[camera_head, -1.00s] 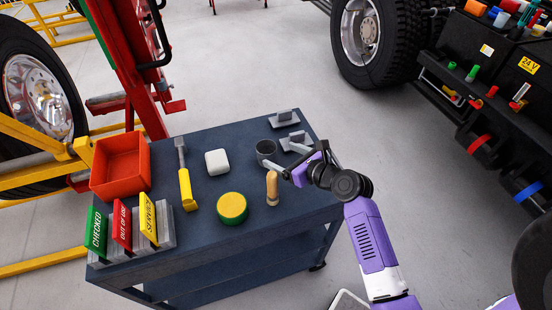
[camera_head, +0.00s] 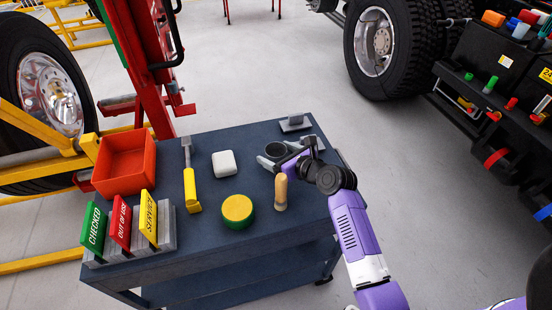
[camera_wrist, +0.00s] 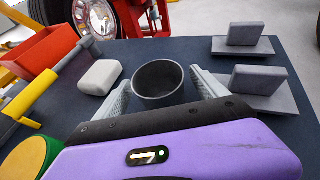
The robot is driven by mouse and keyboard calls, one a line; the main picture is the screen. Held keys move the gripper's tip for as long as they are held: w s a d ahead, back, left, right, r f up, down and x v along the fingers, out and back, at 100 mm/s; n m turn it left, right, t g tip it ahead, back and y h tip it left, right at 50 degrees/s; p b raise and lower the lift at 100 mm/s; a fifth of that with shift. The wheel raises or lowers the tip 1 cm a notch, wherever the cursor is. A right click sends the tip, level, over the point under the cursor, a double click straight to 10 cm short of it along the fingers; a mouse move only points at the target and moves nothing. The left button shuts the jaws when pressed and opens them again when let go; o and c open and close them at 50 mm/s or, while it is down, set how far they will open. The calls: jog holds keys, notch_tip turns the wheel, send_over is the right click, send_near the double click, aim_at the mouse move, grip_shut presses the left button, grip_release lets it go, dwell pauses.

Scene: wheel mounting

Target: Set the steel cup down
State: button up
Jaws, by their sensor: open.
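The steel cup (camera_head: 275,150) is a dark grey, open-topped cup near the back right of the blue-grey cart top. It stands upright and empty in the wrist view (camera_wrist: 158,84). My gripper (camera_head: 272,161) reaches in from the right. In the wrist view its pale ridged fingers (camera_wrist: 160,97) are apart, one on each side of the cup, with small gaps visible between fingers and cup. The cup's base is partly hidden by my gripper body.
A wooden-handled tool (camera_head: 281,192) stands close in front of my gripper. A yellow-green round block (camera_head: 237,210), a white block (camera_head: 224,163), a yellow-handled tool (camera_head: 190,188) and a red bin (camera_head: 125,162) lie leftward. Grey holders (camera_head: 295,122) stand behind the cup.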

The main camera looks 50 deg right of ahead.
jog(key=shift+w+f, duration=0.1)
jog(key=shift+w, duration=0.1)
jog(key=c, duration=1.4)
jog(key=shift+c, duration=1.2)
